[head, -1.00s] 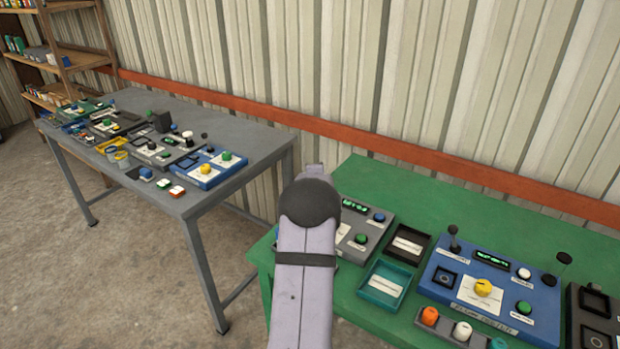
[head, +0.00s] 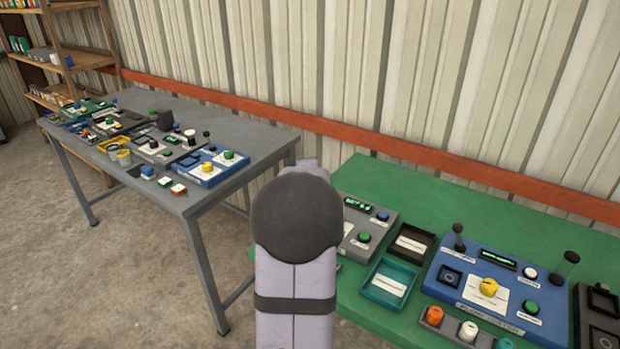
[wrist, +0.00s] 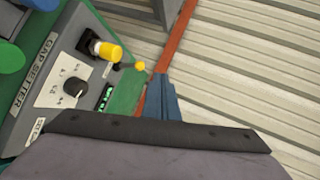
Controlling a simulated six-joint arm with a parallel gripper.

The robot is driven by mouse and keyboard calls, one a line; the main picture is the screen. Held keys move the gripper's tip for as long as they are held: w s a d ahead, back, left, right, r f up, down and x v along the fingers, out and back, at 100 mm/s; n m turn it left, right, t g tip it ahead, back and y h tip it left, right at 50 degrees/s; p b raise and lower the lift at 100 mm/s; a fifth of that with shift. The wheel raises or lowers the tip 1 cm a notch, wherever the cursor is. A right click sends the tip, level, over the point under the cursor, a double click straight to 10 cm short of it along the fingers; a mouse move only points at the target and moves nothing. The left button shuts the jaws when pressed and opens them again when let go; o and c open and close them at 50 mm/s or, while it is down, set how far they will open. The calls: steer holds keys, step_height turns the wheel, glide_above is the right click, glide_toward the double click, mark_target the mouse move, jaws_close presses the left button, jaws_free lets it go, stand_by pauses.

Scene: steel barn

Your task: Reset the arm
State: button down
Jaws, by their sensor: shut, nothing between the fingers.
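My gripper (wrist: 161,92) shows in the wrist view as narrow blue-grey fingers, shut and empty. It points toward an orange-red rail and the ribbed wall. A grey panel (wrist: 27,112) labelled "GAP SETTER" is at the left of that view, with a yellow knob (wrist: 106,50), a black knob (wrist: 75,87) and a lit green display. The fingers appear apart from the panel. In the head view my pale lilac arm with its dark round joint rises at the lower middle, and the fingers are hidden behind it.
A green table (head: 470,205) at the right carries a blue control panel (head: 455,296), a teal tray (head: 374,295) and a black tray (head: 427,254). A grey table (head: 255,145) with several devices stands at the left. The ribbed wall (head: 330,60) runs behind both.

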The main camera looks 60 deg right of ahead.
steer(key=shift+s+a+r, duration=0.1)
steer(key=shift+a+r, duration=0.05)
steer(key=shift+a, duration=0.1)
steer(key=shift+a, duration=0.1)
steer(key=w+a+f+n+g+y, duration=0.1)
steer(key=w+a+f+n+y, duration=0.3)
steer(key=a, duration=0.6)
steer(key=a+f+n+y+p, duration=0.1)
steer(key=a+f+n+y, duration=0.15)
steer(key=a+n, duration=0.6)
steer(key=w+a+f+n+g+y, duration=0.15)
steer(key=a+f, duration=0.25)
steer(key=a, duration=0.8)
steer(key=s+a+f+n+g+y, duration=0.1)
steer(key=s+a+f+n+g, duration=0.1)
steer(key=s+a+n, duration=0.5)
steer(key=s+a+f+n+g+y, duration=0.2)
steer(key=s+a+n, duration=0.5)
steer(key=a, duration=0.6)
steer(key=shift+s+a+g+y+p, duration=0.2)
steer(key=shift+s+g+y+p, duration=0.25)
steer(key=shift+s, duration=0.5)
